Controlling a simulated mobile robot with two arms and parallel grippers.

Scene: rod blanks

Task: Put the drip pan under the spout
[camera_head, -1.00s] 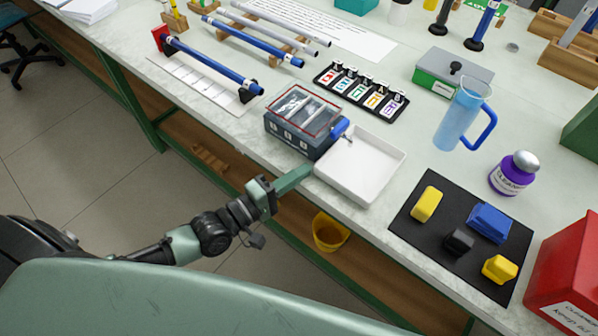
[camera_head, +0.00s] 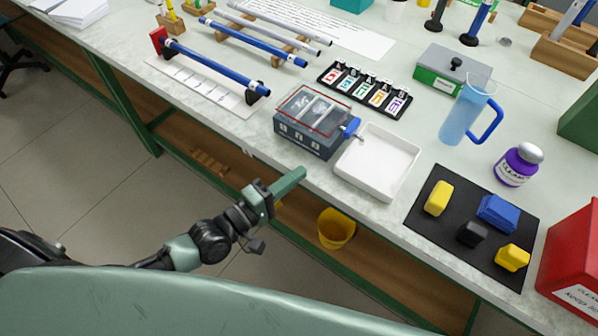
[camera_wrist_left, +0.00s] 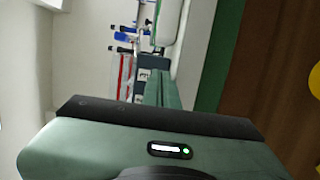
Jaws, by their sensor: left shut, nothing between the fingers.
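The drip pan, a shallow white square tray (camera_head: 383,170), lies on the bench top right of a dark grey box with a clear red-edged lid (camera_head: 308,137). The spout, a blue tap (camera_head: 352,127), sticks out from the box's right side near the pan's back-left corner. In the head view its end overlaps the pan's rim; I cannot tell whether it is over the pan's inside. My left gripper (camera_head: 300,174) is shut and empty at the bench's front edge, apart from the pan. Its green fingers (camera_wrist_left: 162,88) show in the left wrist view. My right gripper is not seen.
A black mat (camera_head: 425,225) with yellow, blue and black blocks lies right of the pan. A blue pitcher (camera_head: 461,117) and a purple bottle (camera_head: 517,167) stand behind it. Labelled cards in a black rack (camera_head: 365,88) lie behind the box. A yellow bucket (camera_head: 336,230) is below the bench.

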